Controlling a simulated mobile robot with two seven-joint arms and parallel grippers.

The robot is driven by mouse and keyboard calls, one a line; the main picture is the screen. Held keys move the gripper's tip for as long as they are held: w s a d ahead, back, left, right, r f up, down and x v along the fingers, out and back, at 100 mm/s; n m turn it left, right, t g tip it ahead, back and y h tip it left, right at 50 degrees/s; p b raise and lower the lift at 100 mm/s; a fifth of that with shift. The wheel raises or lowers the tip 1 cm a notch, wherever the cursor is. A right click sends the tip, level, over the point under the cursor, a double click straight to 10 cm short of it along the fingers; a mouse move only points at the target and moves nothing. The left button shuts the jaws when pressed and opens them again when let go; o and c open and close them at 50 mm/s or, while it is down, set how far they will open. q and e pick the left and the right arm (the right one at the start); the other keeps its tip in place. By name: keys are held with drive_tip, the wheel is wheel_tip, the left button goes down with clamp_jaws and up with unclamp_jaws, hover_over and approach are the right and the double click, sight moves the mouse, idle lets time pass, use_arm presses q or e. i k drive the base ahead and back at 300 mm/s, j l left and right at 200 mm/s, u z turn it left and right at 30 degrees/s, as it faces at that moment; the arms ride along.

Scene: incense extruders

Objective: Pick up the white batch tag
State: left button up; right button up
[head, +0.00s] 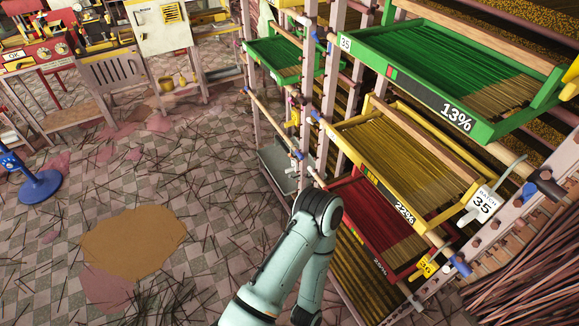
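The white batch tag (482,205) hangs at the right of the rack in the head view. It is marked "BATCH 35" and tilts, near a grey hook-like rod. It hangs by the right end of the yellow tray (392,150). One of my arms rises from the bottom middle and bends at a joint in front of the rack, left of the red tray (372,215). Neither gripper shows in this view, and nothing visible touches the tag.
The rack also holds a green tray (470,65) marked 13%. A yellow tag (425,267) marked 36 hangs below the white one. Dark sticks (530,270) fill the lower right. A blue post base (38,187) stands at left. The littered floor between is open.

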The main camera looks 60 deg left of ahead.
sight(294, 166)
drive_tip(key=k+u, duration=0.1)
drive_tip(key=u, duration=0.35)
drive_tip(key=k+u, duration=0.15)
drive_tip(key=u, duration=1.25)
drive_tip(key=i+j+z, duration=0.15)
drive_tip(key=z, duration=0.35)
drive_tip(key=i+j+z, duration=0.25)
drive_tip(key=z, duration=0.25)
drive_tip(key=i+j+z, duration=0.1)
drive_tip(key=j, duration=0.2)
drive_tip(key=i+j+z, duration=0.15)
drive_tip(key=j, duration=0.2)
drive_tip(key=i+j+z, duration=0.1)
drive_tip(key=j, duration=0.25)
drive_tip(key=i+j, duration=0.15)
drive_tip(key=j, duration=0.25)
drive_tip(key=i+j, duration=0.15)
drive_tip(key=j, duration=0.25)
drive_tip(key=i+j, duration=0.15)
drive_tip(key=j, duration=0.3)
drive_tip(key=i+j, duration=0.15)
drive_tip(key=j, duration=0.25)
drive_tip(key=z, duration=0.05)
